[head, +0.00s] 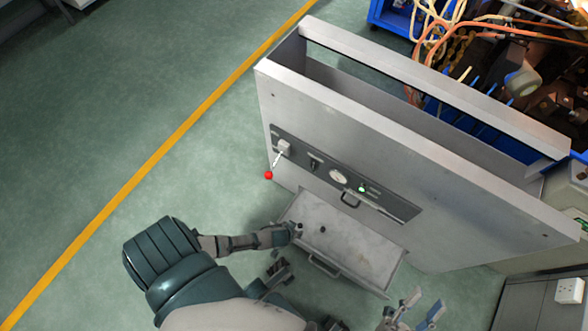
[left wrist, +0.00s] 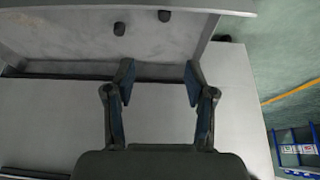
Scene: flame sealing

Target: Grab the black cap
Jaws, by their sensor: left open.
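Two small black caps stand on the grey tray (head: 350,245) in the head view: one cap (head: 323,229) is clear, the other (head: 300,226) is beside the end of an arm link. In the left wrist view, the left-hand cap (left wrist: 119,28) and the right-hand cap (left wrist: 165,15) stand apart on the tray's surface. My left gripper (left wrist: 158,82) is open and empty, its fingertips short of both caps. My right gripper (head: 420,307) is open and empty, right of the tray.
A grey metal cabinet (head: 350,125) stands behind the tray, with a control panel (head: 340,175) and a red-knobbed lever (head: 268,175). The tray's front has a handle (head: 323,268). Cables and machinery (head: 500,60) fill the upper right. Green floor (head: 110,110) lies open at left.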

